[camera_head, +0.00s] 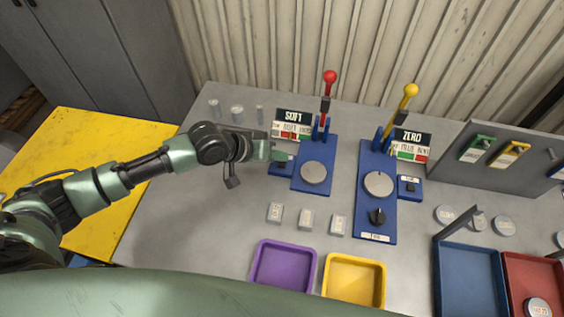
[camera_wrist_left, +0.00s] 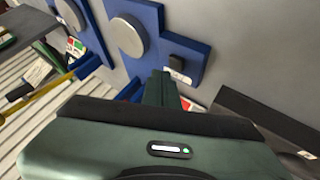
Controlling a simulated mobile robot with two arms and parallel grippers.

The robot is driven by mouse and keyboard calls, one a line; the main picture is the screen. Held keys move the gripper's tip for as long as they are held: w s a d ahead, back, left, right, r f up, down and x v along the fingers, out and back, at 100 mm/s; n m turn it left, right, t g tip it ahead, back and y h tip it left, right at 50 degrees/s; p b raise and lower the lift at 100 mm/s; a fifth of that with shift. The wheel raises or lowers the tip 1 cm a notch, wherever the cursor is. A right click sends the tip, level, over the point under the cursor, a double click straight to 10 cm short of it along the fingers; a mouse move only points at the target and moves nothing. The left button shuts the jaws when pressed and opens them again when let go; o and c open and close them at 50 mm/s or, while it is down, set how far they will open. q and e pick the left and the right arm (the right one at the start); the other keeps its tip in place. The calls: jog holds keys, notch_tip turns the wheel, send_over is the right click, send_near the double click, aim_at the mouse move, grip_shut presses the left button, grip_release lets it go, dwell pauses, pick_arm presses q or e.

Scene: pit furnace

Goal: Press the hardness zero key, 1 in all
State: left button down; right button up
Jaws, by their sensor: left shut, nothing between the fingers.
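Two blue testers stand on the grey bench. The left tester (camera_head: 313,173) has a red-knobbed lever and a display (camera_head: 292,123) reading SOFT. The right tester (camera_head: 377,222) has a yellow-knobbed lever and a display (camera_head: 412,144) reading ZERO. A small blue key box (camera_head: 282,170) joins the left tester; my gripper mostly covers its top. The wrist view shows a black key (camera_wrist_left: 188,48) on a blue box with a white label. My left gripper (camera_head: 286,157) is shut and empty, its tips over that box. I cannot tell whether they touch. My right gripper is out of view.
A similar key box (camera_head: 411,189) sits on the right tester. Several small pale blocks (camera_head: 306,219) lie in front of the left tester. Purple (camera_head: 257,275) and yellow (camera_head: 326,285) trays stand at the front edge. Levers and displays rise behind.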

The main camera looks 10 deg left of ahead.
aim_at(279, 165)
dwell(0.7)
pick_arm(q)
jog(key=shift+f, duration=0.4)
jog(key=shift+f, duration=0.45)
dwell(0.6)
jog(key=shift+r+p, duration=0.85)
jog(key=shift+p, duration=0.1)
notch_tip(279, 165, up, 5)
jog(key=p, duration=0.5)
